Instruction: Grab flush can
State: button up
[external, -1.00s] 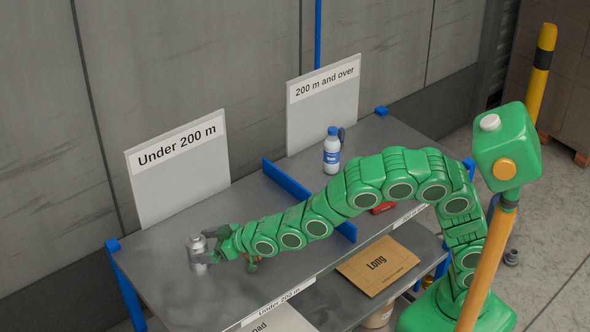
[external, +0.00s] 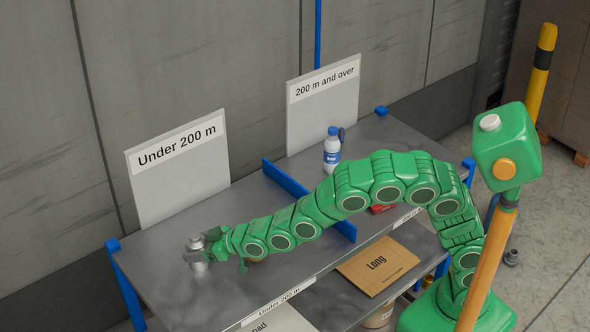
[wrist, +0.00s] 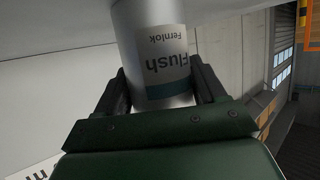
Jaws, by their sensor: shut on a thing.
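The flush can (external: 197,243) is a small silver-grey can near the left end of the grey table, in the "Under 200 m" section. In the wrist view the can (wrist: 157,50) fills the space between the two dark fingers, and its label reads "Flush Fernlok", upside down. My gripper (external: 196,254) reaches it from the right and is shut around its body. It also shows in the wrist view (wrist: 160,92), a finger on each side of the can. I cannot tell whether the can's base touches the table.
A blue divider (external: 310,200) splits the tabletop (external: 160,260). A white bottle with a blue cap (external: 332,152) and a red item (external: 382,208) are on the right section. Sign boards (external: 180,180) stand behind. A "Long" cardboard piece (external: 377,264) lies on a lower shelf.

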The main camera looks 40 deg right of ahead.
aim_at(202, 237)
jog(key=c, duration=0.3)
jog(key=shift+c, duration=0.2)
jog(key=shift+r, duration=0.1)
jog(key=shift+r, duration=0.3)
notch_tip(202, 237, up, 2)
jog(key=shift+a+r, duration=0.1)
jog(key=shift+r, duration=0.05)
jog(key=w+r+v, duration=0.2)
jog(key=r+v, duration=0.1)
jog(key=v, duration=1.4)
jog(key=shift+r, duration=0.15)
